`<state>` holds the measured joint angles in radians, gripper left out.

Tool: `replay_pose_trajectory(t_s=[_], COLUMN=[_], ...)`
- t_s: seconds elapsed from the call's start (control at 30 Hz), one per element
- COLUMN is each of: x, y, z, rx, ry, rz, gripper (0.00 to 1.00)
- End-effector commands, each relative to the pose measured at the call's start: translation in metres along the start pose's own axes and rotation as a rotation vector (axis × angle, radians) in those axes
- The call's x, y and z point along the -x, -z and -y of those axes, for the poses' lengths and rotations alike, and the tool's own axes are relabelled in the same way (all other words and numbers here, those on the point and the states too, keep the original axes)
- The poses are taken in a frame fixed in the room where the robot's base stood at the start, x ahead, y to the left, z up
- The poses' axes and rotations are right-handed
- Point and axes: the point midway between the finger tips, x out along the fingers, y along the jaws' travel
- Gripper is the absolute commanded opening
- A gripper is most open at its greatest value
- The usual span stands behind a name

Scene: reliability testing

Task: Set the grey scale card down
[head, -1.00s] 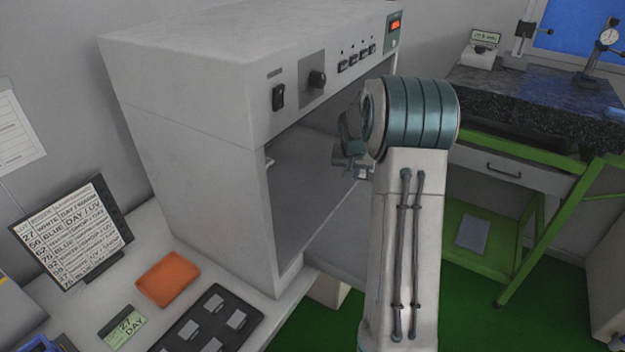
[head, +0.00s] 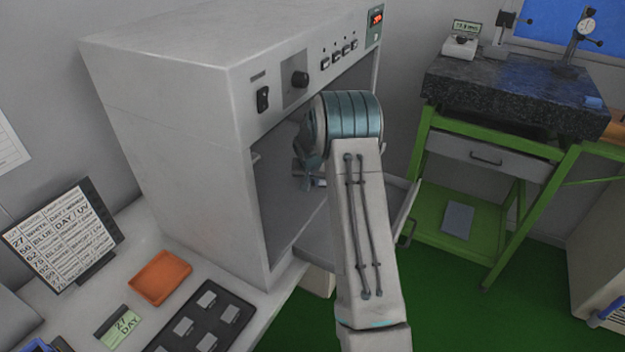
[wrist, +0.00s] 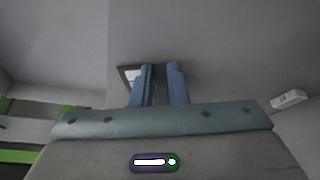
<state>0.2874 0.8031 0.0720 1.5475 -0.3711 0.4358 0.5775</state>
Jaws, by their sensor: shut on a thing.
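My gripper (wrist: 159,84) shows in the wrist view as two blue fingers with a narrow gap between them. The grey scale card (wrist: 129,75) is at the fingertips, a small piece with a dark edge and a pale patch. It shows to the left of the left finger; the rest is hidden behind the fingers. In the head view my gripper (head: 306,172) is inside the open front of the light cabinet (head: 165,120), above its floor. My wrist partly covers it, and I cannot make out the card clearly there.
The cabinet's grey floor (head: 285,226) looks bare where visible. Its open door (head: 400,222) is at the right, close to my arm. Outside are an orange pad (head: 160,278), a black tray of grey chips (head: 242,302) and a sign board (head: 62,232). In the wrist view a small white box (wrist: 289,99) is at right.

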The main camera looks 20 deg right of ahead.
Motion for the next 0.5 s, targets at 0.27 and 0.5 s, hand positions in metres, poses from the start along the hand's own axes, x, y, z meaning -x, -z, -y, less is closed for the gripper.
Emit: replay_pose_trajectory(t_s=[0.27,0.5], x=[-0.0026,-0.0024], y=[-0.0013,-0.0012], z=[0.0001,0.0], rx=[-0.001,0.0], ry=[0.0,0.0], rz=[0.001,0.001], gripper=[0.27,0.35])
